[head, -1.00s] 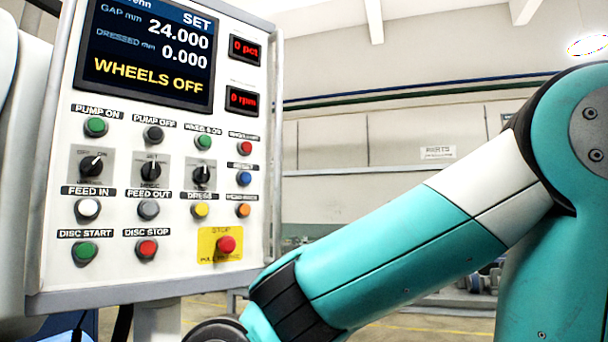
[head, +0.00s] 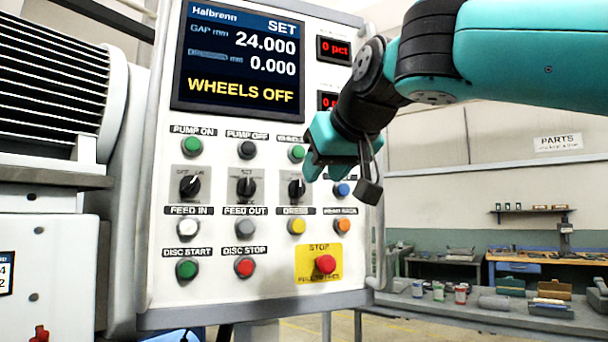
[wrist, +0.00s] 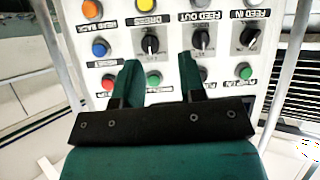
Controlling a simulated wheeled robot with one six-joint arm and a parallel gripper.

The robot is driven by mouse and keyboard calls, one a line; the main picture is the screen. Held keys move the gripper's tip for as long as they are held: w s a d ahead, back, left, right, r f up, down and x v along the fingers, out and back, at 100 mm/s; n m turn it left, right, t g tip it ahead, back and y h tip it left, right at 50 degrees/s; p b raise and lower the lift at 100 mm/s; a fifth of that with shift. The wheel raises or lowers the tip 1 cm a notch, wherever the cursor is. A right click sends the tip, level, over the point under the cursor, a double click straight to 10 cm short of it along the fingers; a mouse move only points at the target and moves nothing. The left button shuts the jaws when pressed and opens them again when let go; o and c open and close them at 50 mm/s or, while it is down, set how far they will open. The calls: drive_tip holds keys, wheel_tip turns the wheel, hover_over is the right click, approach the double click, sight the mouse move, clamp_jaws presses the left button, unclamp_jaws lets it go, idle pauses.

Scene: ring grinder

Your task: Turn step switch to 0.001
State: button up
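The white control panel (head: 215,315) carries a row of three black rotary switches: a left one (head: 190,187), a middle one (head: 246,187) and a right one (head: 296,188). Their labels are too small to read, so I cannot tell which is the step switch. My gripper (head: 308,160) is in front of the panel beside the right switch, partly covering the labels and buttons there. In the wrist view, which sees the panel upside down, my gripper (wrist: 160,64) is open and empty. The right switch (wrist: 150,44) shows just beyond the fingertips, between them, apparently untouched.
The display (head: 240,60) reads SET, GAP 24.000, 0.000 and WHEELS OFF. Push buttons surround the switches, including a green one (head: 296,153) and a blue one (head: 342,189). A red stop button (head: 325,264) sits lower right. A workbench (head: 470,310) stands at the right.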

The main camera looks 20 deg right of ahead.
wheel_tip(320, 180, up, 6)
drive_tip(key=d+m+t, duration=0.1)
drive_tip(key=d, duration=0.1)
drive_tip(key=p, duration=0.3)
approach(300, 182)
drive_tip(key=shift+m+t+h, duration=0.3)
drive_tip(key=x, duration=0.9)
drive_tip(key=shift+a+f, duration=0.2)
clamp_jaws()
